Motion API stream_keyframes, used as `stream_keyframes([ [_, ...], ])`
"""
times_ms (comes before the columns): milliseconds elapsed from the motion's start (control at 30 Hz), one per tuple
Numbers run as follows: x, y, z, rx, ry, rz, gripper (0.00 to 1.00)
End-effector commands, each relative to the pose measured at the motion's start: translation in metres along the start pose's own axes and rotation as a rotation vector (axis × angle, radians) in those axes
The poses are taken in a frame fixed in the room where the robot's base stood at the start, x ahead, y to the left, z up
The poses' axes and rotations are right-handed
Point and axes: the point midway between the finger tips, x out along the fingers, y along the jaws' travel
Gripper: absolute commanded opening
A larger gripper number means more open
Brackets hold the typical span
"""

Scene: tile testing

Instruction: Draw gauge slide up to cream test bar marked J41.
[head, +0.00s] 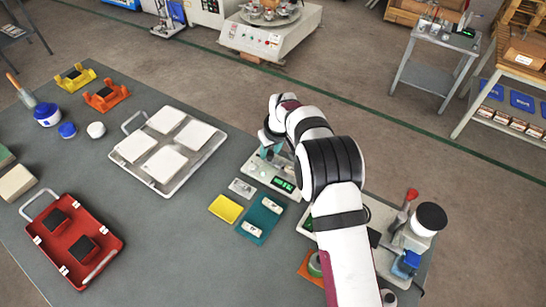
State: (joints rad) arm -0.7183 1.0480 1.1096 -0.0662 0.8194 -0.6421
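A gauge unit (257,168) with a green-lit display stands on the table, partly hidden behind my arm. I cannot make out its slide, or any bar in it. Two small cream bars, one upper (270,204) and one lower (251,229), lie apart on a teal mat (257,217) in front of the gauge. Their markings are too small to read, so I cannot tell which is J41. My gripper (268,138) is over the back of the gauge unit, mostly hidden by my wrist. Its fingertips are not clear, nor whether it touches the gauge.
A yellow pad (226,208) and a small grey block (242,188) lie left of the mat. A metal tray (181,182) with several white tiles is farther left; a red tray (47,259) is at front left. A press with a red-knobbed lever (408,200) stands right.

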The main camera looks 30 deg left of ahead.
Motion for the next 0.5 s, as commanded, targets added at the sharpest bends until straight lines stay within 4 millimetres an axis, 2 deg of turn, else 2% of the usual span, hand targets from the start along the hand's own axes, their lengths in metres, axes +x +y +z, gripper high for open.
stream_keyframes([
  [33, -0.0001, 0.0, 0.0, 0.0, 0.0, 0.0, 0.29],
  [200, -0.0002, 0.0001, -0.0001, 0.0, 0.0, 0.0, 0.0],
  [500, -0.0006, 0.0007, 0.0007, 0.0, 0.0, 0.0, 0.0],
])
